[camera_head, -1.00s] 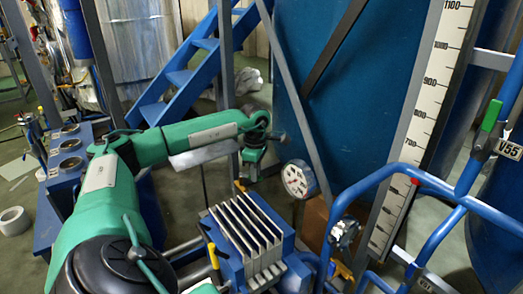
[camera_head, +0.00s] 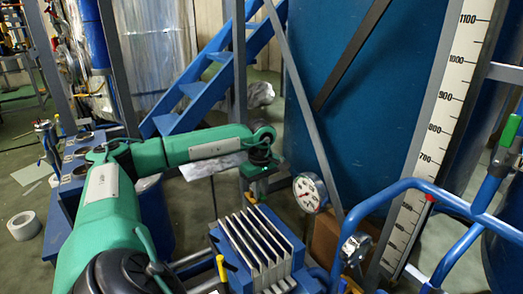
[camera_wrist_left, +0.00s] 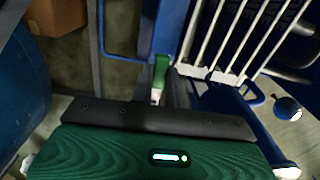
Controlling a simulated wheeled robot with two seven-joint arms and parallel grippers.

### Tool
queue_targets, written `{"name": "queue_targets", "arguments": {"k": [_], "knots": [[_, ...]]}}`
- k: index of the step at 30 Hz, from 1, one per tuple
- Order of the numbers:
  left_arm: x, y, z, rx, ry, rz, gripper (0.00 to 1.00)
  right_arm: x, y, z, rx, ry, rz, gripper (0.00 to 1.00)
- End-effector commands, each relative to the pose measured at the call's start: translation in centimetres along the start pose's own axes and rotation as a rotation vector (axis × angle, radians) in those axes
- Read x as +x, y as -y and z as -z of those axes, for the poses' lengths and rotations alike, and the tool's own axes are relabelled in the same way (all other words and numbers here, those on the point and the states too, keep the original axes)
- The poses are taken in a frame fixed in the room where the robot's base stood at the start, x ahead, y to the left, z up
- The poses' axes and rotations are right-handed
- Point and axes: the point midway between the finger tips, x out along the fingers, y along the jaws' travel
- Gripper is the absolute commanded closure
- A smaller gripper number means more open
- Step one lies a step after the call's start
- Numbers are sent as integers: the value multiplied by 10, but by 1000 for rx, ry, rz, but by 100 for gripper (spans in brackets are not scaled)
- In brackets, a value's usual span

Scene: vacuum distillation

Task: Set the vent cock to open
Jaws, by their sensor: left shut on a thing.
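My left gripper (camera_head: 250,191) points down at the back left corner of a blue block with upright pale plates. A small yellow bit of what looks like the vent cock (camera_head: 251,199) shows just under its fingertips, and the gripper is shut on it. The jaws and most of the cock are hidden or too small to make out. In the left wrist view a short green piece with a pale end (camera_wrist_left: 160,75) stands out past the dark bar of my wrist, beside the plates. I cannot tell the cock's angle. My right gripper is not in view.
The plated block (camera_head: 265,245) lies close by the gripper. A round dial gauge (camera_head: 308,193) stands to its right, with blue bent pipes (camera_head: 400,187) and a white scale (camera_head: 440,130) beyond. A yellow handle (camera_head: 221,267) is in front. A blue tank (camera_head: 350,110) is behind.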

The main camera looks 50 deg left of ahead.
Motion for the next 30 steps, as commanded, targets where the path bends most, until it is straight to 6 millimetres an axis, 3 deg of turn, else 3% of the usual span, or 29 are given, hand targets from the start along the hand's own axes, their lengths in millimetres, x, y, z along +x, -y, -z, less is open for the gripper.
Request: {"name": "queue_targets", "arguments": {"k": [13,14,17,26,30], "knots": [[-1,0,1,7,-1,-3,100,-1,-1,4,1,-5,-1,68],[-1,0,1,7,-1,-3,78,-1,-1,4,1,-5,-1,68],[-1,0,1,7,-1,-3,62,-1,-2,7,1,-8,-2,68],[-2,0,0,7,-1,-2,62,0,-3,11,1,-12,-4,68],[-16,0,0,7,-1,-3,62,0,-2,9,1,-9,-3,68]]}}
